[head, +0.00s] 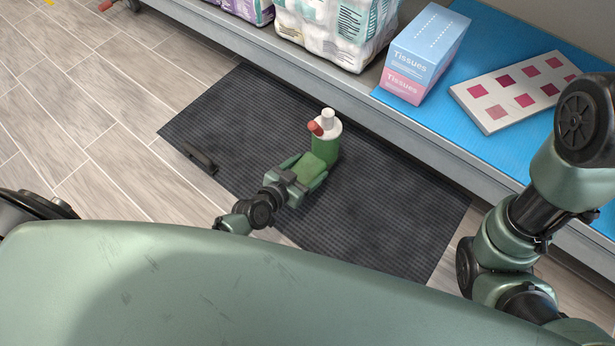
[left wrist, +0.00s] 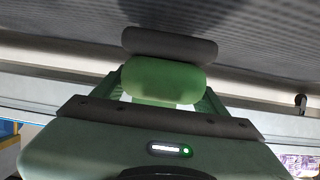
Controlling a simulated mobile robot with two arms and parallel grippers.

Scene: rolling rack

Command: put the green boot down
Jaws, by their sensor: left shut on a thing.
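The green boot (head: 326,150) is over the dark mat (head: 400,225) near the shelf edge in the head view. It looks upright, with a white top and a small reddish part there. My left gripper (head: 309,169) is shut on it from the near side. In the left wrist view, a rounded green part of the boot (left wrist: 163,78) with a dark grey sole (left wrist: 170,46) shows between the fingers, close to the mat. I cannot tell whether the sole touches the mat. My right gripper is not in view.
A low shelf (head: 350,100) runs behind the mat. It carries a tissue box (head: 425,55), a pale box with red squares (head: 515,90) and wrapped packs (head: 335,28). A dark bar-like thing (head: 200,158) lies at the mat's left edge.

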